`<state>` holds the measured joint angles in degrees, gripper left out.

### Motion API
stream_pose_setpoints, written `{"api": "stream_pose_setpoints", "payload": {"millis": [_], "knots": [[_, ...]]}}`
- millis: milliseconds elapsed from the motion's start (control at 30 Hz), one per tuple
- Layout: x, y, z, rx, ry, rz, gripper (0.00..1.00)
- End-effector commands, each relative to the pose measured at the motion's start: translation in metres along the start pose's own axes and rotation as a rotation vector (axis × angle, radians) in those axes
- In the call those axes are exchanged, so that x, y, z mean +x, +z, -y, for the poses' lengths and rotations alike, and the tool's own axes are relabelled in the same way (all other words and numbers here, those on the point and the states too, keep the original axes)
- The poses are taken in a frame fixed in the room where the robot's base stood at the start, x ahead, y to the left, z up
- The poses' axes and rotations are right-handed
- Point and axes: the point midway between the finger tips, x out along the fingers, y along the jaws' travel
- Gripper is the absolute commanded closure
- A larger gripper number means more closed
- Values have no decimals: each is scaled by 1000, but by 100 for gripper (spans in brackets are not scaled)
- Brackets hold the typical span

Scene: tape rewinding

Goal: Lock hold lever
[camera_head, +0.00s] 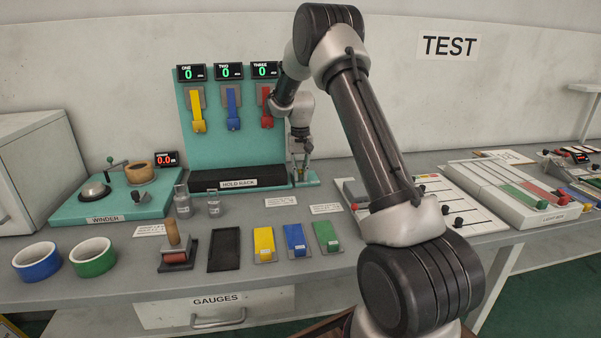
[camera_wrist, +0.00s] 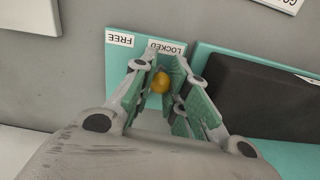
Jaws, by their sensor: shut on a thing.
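The hold lever's orange knob (camera_wrist: 160,82) sits between the fingers of my gripper (camera_wrist: 160,92) in the wrist view. My gripper is shut on it. The lever's teal plate (camera_wrist: 118,62) carries a FREE label (camera_wrist: 119,38) and a LOCKED label (camera_wrist: 166,47). The knob shows closer to the LOCKED label than to FREE. The fingers hide the lever's shaft, so I cannot tell its exact angle. In the head view my gripper (camera_head: 302,166) points down over the plate (camera_head: 312,181), at the right end of the hold rack (camera_head: 240,172); the lever itself is mostly hidden there.
The teal rack board (camera_head: 247,130) with yellow, blue and red hanging levers stands left of my gripper. The winder (camera_head: 112,205) is at the far left. Glass weights, coloured blocks and a stamp (camera_head: 177,250) lie in front. A light box (camera_head: 520,200) is at right.

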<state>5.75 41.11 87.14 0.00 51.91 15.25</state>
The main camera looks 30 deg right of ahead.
Motion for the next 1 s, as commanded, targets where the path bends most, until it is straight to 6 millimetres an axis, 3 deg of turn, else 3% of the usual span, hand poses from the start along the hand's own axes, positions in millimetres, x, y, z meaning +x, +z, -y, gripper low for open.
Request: {"api": "stream_pose_setpoints", "payload": {"millis": [100,133,267,667,1000], "knots": [[-2,-4,1,-1,-2,-13,100],[-2,-4,1,-1,-2,-13,81],[-2,-4,1,-1,-2,-11,60],[-1,-1,-2,-36,-1,-4,60],[-1,1,-25,-450,0,-4,60]]}}
